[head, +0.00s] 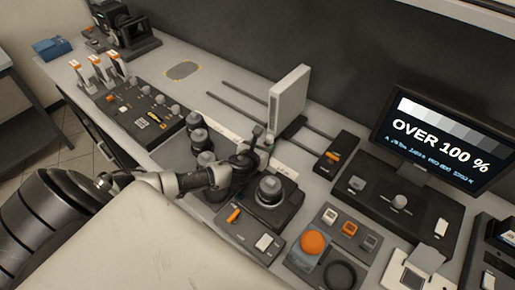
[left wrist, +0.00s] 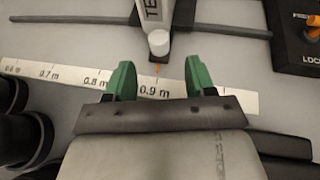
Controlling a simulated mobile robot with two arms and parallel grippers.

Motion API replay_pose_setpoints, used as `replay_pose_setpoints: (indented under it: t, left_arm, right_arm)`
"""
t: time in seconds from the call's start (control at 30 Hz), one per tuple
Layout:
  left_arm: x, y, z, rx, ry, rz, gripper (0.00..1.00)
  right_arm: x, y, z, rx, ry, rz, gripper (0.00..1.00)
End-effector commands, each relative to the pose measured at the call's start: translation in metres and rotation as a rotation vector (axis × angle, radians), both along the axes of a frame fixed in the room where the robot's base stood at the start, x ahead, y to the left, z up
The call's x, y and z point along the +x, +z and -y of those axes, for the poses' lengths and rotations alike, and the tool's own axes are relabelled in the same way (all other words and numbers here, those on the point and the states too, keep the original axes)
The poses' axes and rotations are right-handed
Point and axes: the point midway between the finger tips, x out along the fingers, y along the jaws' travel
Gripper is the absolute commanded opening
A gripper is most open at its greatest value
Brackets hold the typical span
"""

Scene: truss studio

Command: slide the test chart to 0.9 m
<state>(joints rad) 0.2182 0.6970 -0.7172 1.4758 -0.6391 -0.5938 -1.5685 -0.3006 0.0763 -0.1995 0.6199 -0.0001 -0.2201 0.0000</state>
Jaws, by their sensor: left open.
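The test chart (head: 288,98) is a pale upright panel standing on a carriage over two dark rails (head: 245,104). In the left wrist view its foot (left wrist: 150,12) carries a white knob (left wrist: 158,43) and a small orange pointer (left wrist: 157,69). The pointer sits close to the 0.9 m mark on the white scale strip (left wrist: 68,76), slightly right of the label's middle. My left gripper (left wrist: 160,82) is open, its green fingertips apart over the strip, with the knob just beyond them and nothing held. In the head view the left gripper (head: 262,143) is beside the chart's foot. My right gripper is not in view.
A lock box (head: 337,155) with an orange lever stands right of the rails. A monitor (head: 445,138) reads "OVER 100 %". Switch levers (head: 100,70) stand at left.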

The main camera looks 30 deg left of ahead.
Motion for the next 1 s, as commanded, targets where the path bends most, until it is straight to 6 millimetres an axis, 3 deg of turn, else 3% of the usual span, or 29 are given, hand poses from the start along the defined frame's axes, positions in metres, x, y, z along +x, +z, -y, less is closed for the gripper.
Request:
replay_pose_setpoints:
  t: [0.1,0.3,0.9,1.0]
  left_arm:
    - [-0.018,0.006,0.002,0.002,-0.001,-0.001,0.55]
    - [-0.034,0.014,0.005,0.001,0.0,0.0,0.55]
    - [-0.036,0.015,0.006,0.0,0.001,0.0,0.55]
    - [-0.035,0.017,-0.002,-0.006,0.021,0.002,0.55]
  right_arm:
    - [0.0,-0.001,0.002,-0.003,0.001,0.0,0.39]
    - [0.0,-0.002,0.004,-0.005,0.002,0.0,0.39]
    - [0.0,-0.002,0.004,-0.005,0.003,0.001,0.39]
    - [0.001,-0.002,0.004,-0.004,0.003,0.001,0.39]
